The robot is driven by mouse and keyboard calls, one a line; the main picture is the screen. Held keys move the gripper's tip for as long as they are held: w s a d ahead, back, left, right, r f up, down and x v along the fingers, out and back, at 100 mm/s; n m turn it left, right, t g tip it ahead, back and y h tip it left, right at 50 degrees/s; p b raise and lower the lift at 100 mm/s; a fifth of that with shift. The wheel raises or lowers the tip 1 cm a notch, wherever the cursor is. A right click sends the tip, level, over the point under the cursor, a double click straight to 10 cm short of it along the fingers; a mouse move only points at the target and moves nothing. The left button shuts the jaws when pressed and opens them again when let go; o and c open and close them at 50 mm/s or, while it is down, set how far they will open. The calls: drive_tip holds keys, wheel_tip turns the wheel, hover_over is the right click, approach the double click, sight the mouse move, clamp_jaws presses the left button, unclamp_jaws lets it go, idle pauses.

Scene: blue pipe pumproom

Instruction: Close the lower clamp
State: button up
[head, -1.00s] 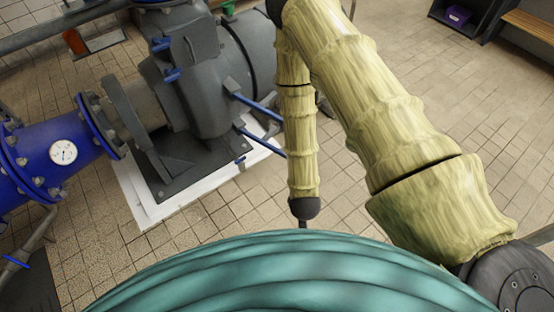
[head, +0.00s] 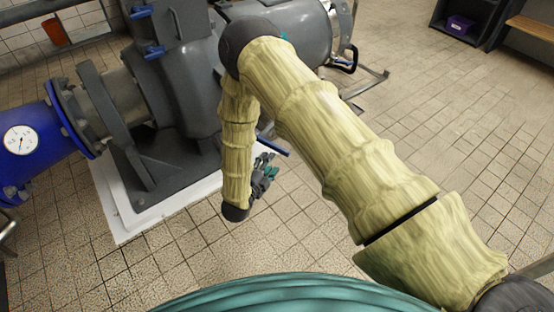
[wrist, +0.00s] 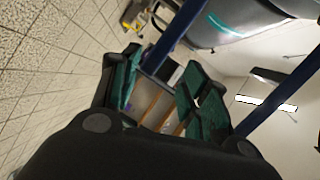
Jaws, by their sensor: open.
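My gripper (head: 263,177) has dark teal-grey fingers and hangs beside the grey pump, partly hidden by my forearm. A blue lever (head: 273,145) sticks out from the pump just above the gripper; the rest of it is hidden behind my arm. In the wrist view my gripper (wrist: 163,78) is open and empty. One blue bar (wrist: 180,35) slants down towards the gap between the fingertips, and I cannot tell whether it touches them. A second blue bar (wrist: 285,98) runs to the right of the right finger. I cannot tell which bar is the lower clamp.
The grey pump (head: 190,85) stands on a white plinth (head: 125,222) at the left, joined to a blue pipe (head: 35,150) with a gauge. A shelf with a purple box (head: 459,24) and a wooden bench (head: 530,30) stand at upper right. The tiled floor (head: 440,130) between is clear.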

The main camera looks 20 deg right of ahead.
sight(276, 149)
drive_tip(key=w+d+m+h+b, duration=0.1)
drive_tip(key=w+d+m+b, duration=0.1)
drive_tip(key=b, duration=0.1)
drive_tip(key=w+d+f+m+h+b, duration=0.1)
drive_tip(key=w+b, duration=0.2)
drive_tip(key=w+d+f+m+h+b, duration=0.1)
drive_tip(key=w+d+m+b, duration=0.1)
drive_tip(key=w, duration=0.1)
drive_tip(key=shift+w+d+m+g+b, duration=0.15)
drive_tip(key=shift+d+m+g+b, duration=0.15)
drive_tip(key=shift+d+g+b, duration=0.1)
idle(0.4)
clamp_jaws()
